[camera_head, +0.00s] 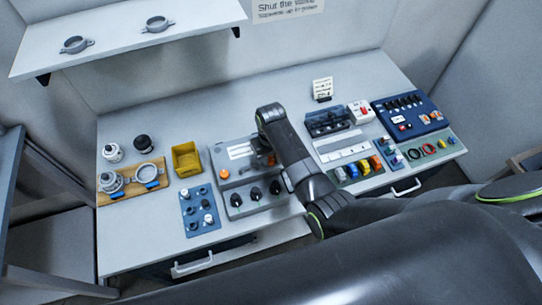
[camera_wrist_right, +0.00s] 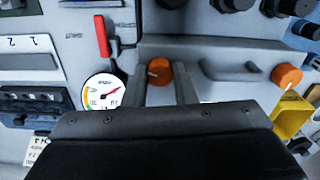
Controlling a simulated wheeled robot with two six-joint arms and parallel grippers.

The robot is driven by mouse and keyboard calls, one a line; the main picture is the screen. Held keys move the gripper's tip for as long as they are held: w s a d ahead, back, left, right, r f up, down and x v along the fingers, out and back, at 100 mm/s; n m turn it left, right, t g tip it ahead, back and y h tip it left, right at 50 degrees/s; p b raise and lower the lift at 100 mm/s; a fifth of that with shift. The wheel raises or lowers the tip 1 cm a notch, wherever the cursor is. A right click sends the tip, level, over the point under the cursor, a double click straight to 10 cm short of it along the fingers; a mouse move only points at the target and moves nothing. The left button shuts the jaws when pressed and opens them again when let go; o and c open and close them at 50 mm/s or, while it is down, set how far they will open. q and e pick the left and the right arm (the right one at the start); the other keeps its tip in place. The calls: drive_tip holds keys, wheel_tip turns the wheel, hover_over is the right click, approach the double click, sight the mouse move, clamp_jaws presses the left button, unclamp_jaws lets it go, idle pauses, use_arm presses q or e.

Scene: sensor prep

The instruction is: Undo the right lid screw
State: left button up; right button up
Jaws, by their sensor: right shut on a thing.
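The grey box (camera_head: 254,193) stands in the middle of the bench, with a label and an orange screw at each side of its lid. The left lid screw (camera_head: 224,173) is in plain view; it also shows at the right in the wrist view (camera_wrist_right: 287,76). My right gripper (camera_wrist_right: 160,84) is shut on the right lid screw (camera_wrist_right: 159,70), an orange knob between its two fingers. The screw looks seated at the lid. In the head view my right arm covers much of the box's right side. My left gripper is out of view.
A lid handle (camera_wrist_right: 230,71) lies beside the gripped screw. A gauge (camera_wrist_right: 104,92) and a red-handled part (camera_wrist_right: 101,36) are close on the other side. A yellow bin (camera_head: 186,160) and a blue mat (camera_head: 200,211) stand left of the box.

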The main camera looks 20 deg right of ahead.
drive_tip(key=n, duration=0.5)
drive_tip(key=shift+w+n, duration=0.1)
drive_tip(key=shift+n, duration=0.2)
drive_tip(key=n, duration=0.5)
drive_tip(key=shift+n, duration=0.3)
drive_tip(key=n, duration=1)
drive_tip(key=shift+n, duration=0.5)
drive_tip(key=o, duration=1)
